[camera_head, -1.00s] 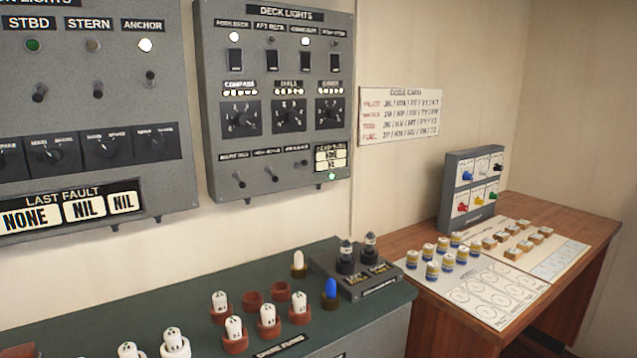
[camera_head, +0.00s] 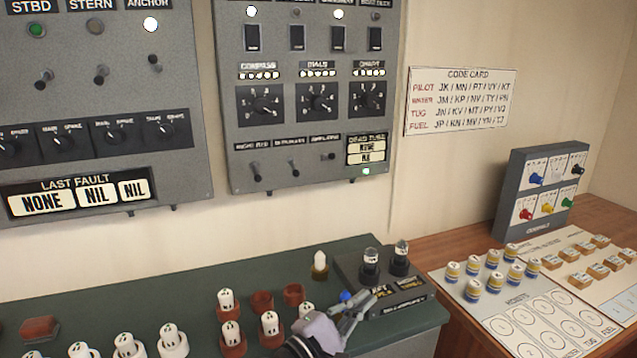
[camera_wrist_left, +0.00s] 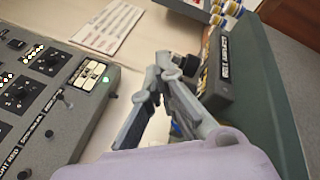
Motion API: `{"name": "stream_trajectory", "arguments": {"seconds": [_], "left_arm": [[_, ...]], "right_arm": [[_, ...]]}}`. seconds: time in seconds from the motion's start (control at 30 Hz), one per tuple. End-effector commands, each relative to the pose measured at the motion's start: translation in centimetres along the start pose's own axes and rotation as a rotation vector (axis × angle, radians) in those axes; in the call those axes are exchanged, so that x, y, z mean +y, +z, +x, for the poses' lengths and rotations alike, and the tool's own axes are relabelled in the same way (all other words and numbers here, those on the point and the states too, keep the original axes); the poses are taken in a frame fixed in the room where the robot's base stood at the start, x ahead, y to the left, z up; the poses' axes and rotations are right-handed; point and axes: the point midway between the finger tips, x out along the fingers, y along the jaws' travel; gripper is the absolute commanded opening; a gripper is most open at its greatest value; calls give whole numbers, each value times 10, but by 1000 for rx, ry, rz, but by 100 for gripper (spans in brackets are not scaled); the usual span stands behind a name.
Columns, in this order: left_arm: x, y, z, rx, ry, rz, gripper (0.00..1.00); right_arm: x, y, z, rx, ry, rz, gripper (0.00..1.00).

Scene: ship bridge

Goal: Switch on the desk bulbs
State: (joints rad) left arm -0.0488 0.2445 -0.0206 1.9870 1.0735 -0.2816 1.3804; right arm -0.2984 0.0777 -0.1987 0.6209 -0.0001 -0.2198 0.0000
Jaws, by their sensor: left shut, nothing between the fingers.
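Two small bulbs, the left (camera_head: 370,258) and right (camera_head: 401,250), stand upright in black holders on a dark labelled box (camera_head: 418,292) at the desk's right end. They show no clear glow. My left gripper (camera_head: 364,303) is shut and empty, just in front of the box in the head view; contact cannot be told. It partly hides the box's front and a blue bulb (camera_head: 345,296). In the left wrist view my left gripper's fingers (camera_wrist_left: 160,66) come together beside the box (camera_wrist_left: 217,72). My right gripper is not in view.
Several white numbered pieces (camera_head: 269,324) stand in sockets on the green desk (camera_head: 200,300). A white bulb (camera_head: 320,261) stands behind. A deck-lights panel (camera_head: 310,130) with switches and knobs hangs above. A wooden table (camera_head: 450,248) with striped cylinders adjoins at right.

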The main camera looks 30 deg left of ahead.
Motion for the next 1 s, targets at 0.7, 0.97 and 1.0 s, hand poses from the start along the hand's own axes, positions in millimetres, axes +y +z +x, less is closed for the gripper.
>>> {"name": "stream_trajectory", "arguments": {"seconds": [0.7, 0.97, 1.0], "left_arm": [[193, -111, 7, -109, 761, -1127, 0], [196, -110, 10, -110, 758, -1122, 0], [198, -111, 12, -110, 758, -1121, 0]], "right_arm": [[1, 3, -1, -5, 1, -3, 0], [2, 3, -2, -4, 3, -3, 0], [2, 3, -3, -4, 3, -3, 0]]}}
